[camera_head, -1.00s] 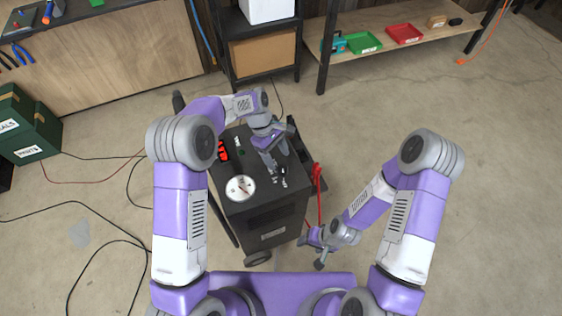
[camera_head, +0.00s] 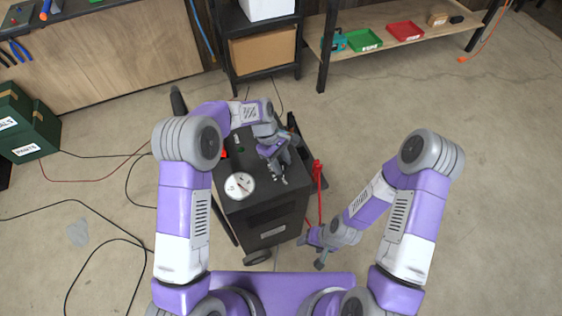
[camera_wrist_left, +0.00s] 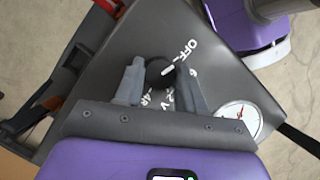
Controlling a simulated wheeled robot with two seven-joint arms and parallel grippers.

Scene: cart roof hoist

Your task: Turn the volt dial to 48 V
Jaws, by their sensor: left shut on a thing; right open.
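The volt dial (camera_wrist_left: 158,71) is a dark round knob with a white pointer mark, on the sloping top of the dark cart (camera_head: 278,214). White print around it reads OFF, 6, 12 V and what looks like 48; the fingers partly cover the print. The pointer mark lies on the side towards OFF and 6. My left gripper (camera_head: 280,176) is over the cart top; in the left wrist view its fingers (camera_wrist_left: 160,82) stand on either side of the dial, shut on it. My right gripper (camera_head: 318,255) is open and empty, low beside the cart's right front corner.
A round white gauge (camera_head: 240,185) sits on the cart top near the dial. A red cable or handle (camera_head: 319,180) runs down the cart's right side. Black cables (camera_head: 115,230) lie on the floor at left. The floor at right is clear.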

